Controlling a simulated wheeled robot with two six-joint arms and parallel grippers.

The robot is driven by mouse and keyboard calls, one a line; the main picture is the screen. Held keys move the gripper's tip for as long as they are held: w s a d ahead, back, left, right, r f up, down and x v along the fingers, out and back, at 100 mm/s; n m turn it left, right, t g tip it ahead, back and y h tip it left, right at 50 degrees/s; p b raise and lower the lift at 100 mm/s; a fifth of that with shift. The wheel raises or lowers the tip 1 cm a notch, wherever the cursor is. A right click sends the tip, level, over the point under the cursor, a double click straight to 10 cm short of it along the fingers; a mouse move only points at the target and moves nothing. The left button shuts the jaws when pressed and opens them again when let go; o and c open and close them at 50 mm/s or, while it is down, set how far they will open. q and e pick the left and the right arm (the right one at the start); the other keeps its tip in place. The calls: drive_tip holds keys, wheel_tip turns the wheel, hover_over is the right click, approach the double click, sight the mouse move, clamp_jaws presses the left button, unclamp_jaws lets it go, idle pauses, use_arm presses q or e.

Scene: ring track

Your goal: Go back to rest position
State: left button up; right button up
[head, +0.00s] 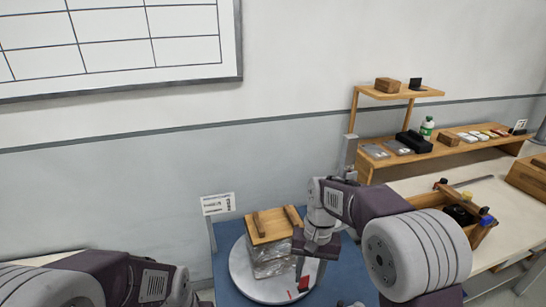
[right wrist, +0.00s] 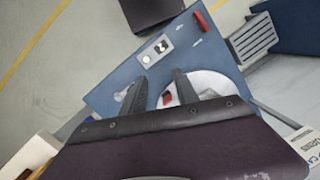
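My right gripper (head: 302,268) hangs in front of the right side of a clear box (head: 268,258) with a wooden lid (head: 268,229). In the right wrist view its two fingers (right wrist: 160,84) are spread with nothing seen between them. The box stands on a round white plate (head: 245,280) on a blue table (head: 348,272); the plate also shows behind the fingers in the right wrist view (right wrist: 208,82). My left arm enters at the bottom left of the head view; its gripper is out of the picture.
A red piece (head: 304,284) shows at the plate's right edge. A small sign (head: 218,204) stands behind the table. At right, a bench (head: 425,182) carries a wooden shelf (head: 400,92), a bottle (head: 427,127) and a wooden tool tray (head: 470,232). The wall is behind.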

drive_tip(key=s+d+r+t+p, duration=0.1)
drive_tip(key=s+d+p, duration=0.1)
drive_tip(key=s+d, duration=0.55)
use_arm(q)
drive_tip(key=shift+r+b, duration=0.35)
drive_tip(key=shift+r, duration=0.9)
use_arm(e)
drive_tip(key=s+d+f+n+t, duration=0.1)
drive_tip(key=s+f, duration=0.3)
drive_tip(key=f, duration=0.1)
drive_tip(key=shift+s+n+t+h, duration=0.2)
drive_tip(key=shift+n+t+h, duration=0.1)
drive_tip(key=shift+t+h, duration=0.1)
